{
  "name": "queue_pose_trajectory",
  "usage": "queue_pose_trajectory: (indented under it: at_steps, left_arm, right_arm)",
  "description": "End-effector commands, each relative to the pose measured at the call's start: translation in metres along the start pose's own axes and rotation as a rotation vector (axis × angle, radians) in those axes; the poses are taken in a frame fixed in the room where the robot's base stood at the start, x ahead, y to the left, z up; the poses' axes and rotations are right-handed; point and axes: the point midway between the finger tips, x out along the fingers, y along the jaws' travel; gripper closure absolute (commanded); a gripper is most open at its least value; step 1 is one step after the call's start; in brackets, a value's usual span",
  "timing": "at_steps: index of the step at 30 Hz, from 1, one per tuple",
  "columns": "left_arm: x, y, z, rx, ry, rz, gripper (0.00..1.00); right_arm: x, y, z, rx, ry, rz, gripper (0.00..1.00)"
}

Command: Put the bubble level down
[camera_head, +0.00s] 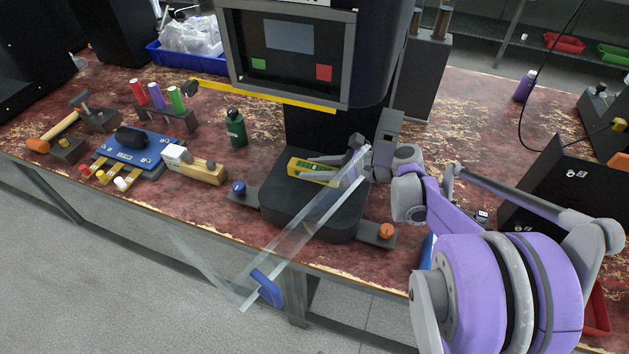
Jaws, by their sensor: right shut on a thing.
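The bubble level (312,172) is a small yellow bar with a pale green vial. It shows at the middle of the view, over the black base block (316,213) of the machine. My right gripper (338,166) reaches in from the right and is shut on the level at its right end. I cannot tell whether the level touches the top of the block or is held just above it. A clear panel partly covers the gripper. My left gripper is not in view.
A clear panel (300,236) with a blue handle (266,288) slants in front of the block. Orange (386,230) and blue (239,187) buttons flank it. A green bottle (236,129), a wooden-handled brush (195,164) and a blue fixture (138,148) stand left. The screen housing (290,50) hangs above.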

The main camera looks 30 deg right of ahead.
Motion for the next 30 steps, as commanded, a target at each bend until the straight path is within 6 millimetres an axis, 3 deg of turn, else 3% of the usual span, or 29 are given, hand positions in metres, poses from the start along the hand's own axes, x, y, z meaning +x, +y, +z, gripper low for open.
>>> queue_pose_trajectory:
  at_steps: [11, 22, 23, 27, 30]
  left_arm:
    - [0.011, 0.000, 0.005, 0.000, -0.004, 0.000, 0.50]
    - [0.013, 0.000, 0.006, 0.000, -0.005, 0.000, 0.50]
    - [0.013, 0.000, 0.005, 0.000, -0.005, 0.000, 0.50]
    - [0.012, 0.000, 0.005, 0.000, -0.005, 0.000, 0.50]
    - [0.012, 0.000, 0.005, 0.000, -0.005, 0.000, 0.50]
  right_arm:
    - [0.017, 0.000, -0.039, 0.000, 0.000, 0.000, 1.00]
    - [0.018, 0.000, -0.043, 0.000, 0.000, -0.001, 1.00]
    - [0.018, 0.000, -0.042, 0.000, 0.000, -0.001, 0.50]
    - [0.017, 0.000, -0.042, 0.000, 0.000, -0.001, 0.26]
    - [0.017, 0.000, -0.042, 0.000, 0.000, -0.001, 0.26]
